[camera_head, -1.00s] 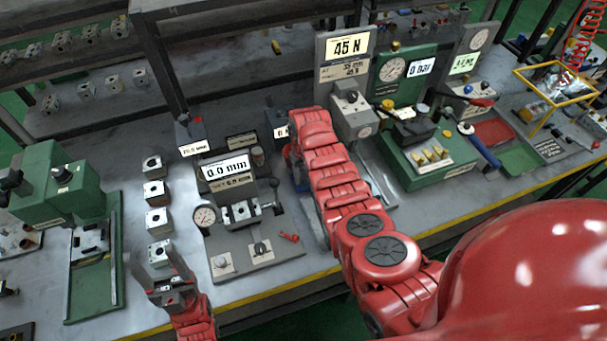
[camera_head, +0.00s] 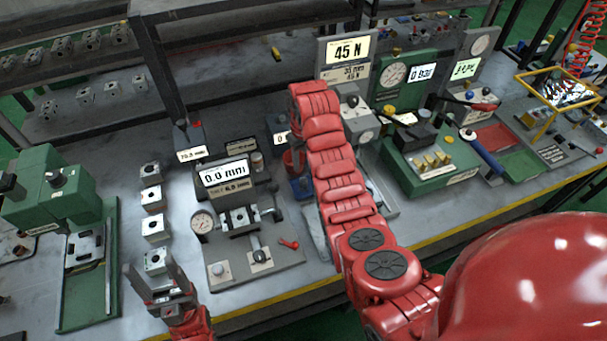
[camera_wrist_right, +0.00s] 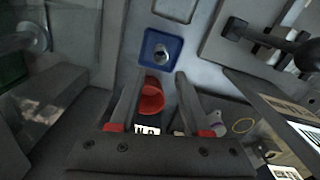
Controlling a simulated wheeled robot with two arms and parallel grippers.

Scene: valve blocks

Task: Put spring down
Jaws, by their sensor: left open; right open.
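My right gripper (camera_wrist_right: 162,75) is open in the right wrist view, with nothing between its fingertips. Just beyond the tips is a blue square holder (camera_wrist_right: 148,37) with a small round metal piece (camera_wrist_right: 161,55) in its middle; I cannot tell whether this is the spring. A red cup (camera_wrist_right: 151,98) shows between the fingers, below the holder. In the head view my right arm hides the right gripper; the cup (camera_head: 291,160) and the holder (camera_head: 301,188) show beside the arm.
A gauge station (camera_head: 255,262) with a 0.0 mm display stands left of my right arm. A row of metal blocks (camera_head: 154,228) lies beside it. A 45 N press (camera_head: 352,110) stands behind the arm, with a green test station (camera_head: 430,165) to its right.

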